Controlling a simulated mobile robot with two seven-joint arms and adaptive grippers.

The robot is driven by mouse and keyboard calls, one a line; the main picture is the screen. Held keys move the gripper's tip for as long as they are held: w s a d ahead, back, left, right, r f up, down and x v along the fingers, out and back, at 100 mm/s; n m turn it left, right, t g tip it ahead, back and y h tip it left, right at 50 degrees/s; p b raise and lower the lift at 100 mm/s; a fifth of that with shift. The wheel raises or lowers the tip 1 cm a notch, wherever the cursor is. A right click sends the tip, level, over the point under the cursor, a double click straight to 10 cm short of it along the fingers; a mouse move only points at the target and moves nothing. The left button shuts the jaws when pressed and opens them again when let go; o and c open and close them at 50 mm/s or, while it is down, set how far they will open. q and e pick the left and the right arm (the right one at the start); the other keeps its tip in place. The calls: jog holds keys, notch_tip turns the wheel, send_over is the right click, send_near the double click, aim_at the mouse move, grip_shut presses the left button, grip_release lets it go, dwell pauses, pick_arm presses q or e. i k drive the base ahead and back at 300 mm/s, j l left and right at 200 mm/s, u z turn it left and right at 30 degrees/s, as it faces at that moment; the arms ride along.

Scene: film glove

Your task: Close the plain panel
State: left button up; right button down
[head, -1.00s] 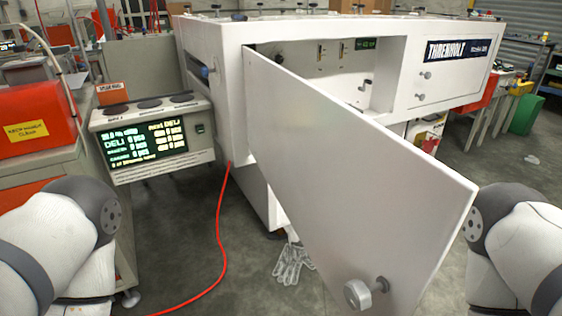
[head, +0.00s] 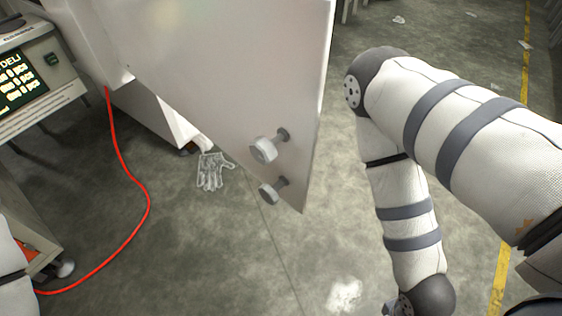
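The plain panel (head: 215,75) is a flat white door that stands swung open from the white machine body (head: 150,112), filling the upper middle of the head view. Two round knobs sit near its lower free corner, an upper knob (head: 264,150) and a lower knob (head: 270,193). The panel's top and the opening behind it are out of view. My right arm hangs to the right of the panel, apart from it in the picture, and its gripper is below the frame. Only a bit of my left arm shows at the left edge; its gripper is out of view.
A red cable (head: 147,200) curves over the concrete floor at left. A pale glove (head: 211,171) lies on the floor below the panel. A console with a lit green display (head: 18,88) stands at upper left. A yellow floor line (head: 501,270) runs at right.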

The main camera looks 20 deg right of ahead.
aim_at(239, 71)
jog(key=j+z, duration=0.35)
jog(key=j, duration=0.2)
jog(key=j+z, duration=0.3)
jog(key=j, duration=0.25)
jog(key=j+z, duration=0.25)
jog(key=j, duration=0.25)
jog(key=k+j+z, duration=0.1)
jog(key=j+z, duration=0.15)
jog(key=j, duration=0.2)
jog(key=k+j+z, duration=0.25)
jog(key=j, duration=0.25)
jog(key=i, duration=0.1)
